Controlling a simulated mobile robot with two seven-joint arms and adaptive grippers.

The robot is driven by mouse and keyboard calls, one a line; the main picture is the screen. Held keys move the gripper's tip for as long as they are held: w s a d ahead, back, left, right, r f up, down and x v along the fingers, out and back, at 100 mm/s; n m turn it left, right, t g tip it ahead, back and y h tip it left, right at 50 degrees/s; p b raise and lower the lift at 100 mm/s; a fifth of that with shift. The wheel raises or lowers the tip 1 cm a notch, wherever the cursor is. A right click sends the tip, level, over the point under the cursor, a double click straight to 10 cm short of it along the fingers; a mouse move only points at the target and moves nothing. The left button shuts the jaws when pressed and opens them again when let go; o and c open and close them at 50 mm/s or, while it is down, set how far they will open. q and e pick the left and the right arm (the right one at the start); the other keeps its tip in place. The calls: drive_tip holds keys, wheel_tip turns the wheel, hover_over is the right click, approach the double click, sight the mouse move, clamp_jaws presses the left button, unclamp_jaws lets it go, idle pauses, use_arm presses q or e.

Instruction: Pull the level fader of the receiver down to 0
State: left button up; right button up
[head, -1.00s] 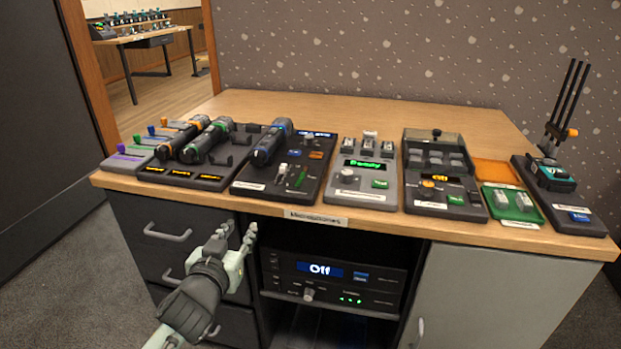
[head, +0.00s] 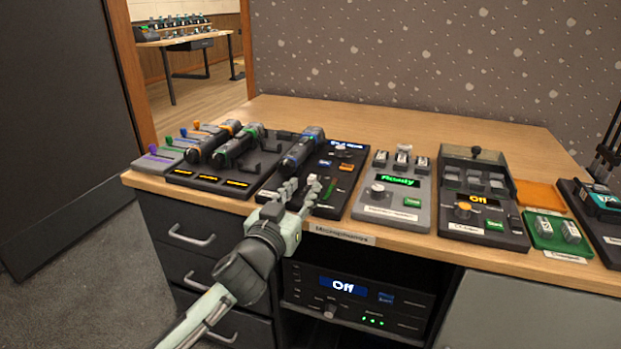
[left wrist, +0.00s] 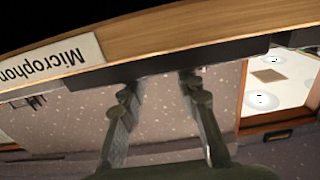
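A dark panel (head: 352,172) stands on the desk with a grey-and-blue microphone (head: 302,148) lying on its left side. It bears small displays, a pale fader knob and a green-marked slot (head: 328,189); its label is hidden or too small to read, so I cannot confirm it is the receiver. My left gripper (head: 300,192) is at the panel's front edge, just before the fader area, fingers apart and empty. In the left wrist view, the left gripper's two fingers (left wrist: 161,92) are apart beside the dark panel's underside and the desk edge. My right gripper is out of view.
Other microphones (head: 238,146) lie left on a dark charger. A grey "Ready" unit (head: 397,207) and a dark "Off" unit (head: 490,226) stand right.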

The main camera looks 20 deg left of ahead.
sight(310, 180)
use_arm(q)
drive_tip(key=w, duration=0.5)
drive_tip(key=shift+d, duration=0.1)
clamp_jaws()
drive_tip(key=shift+s+f, duration=0.1)
drive_tip(key=shift+s, duration=0.05)
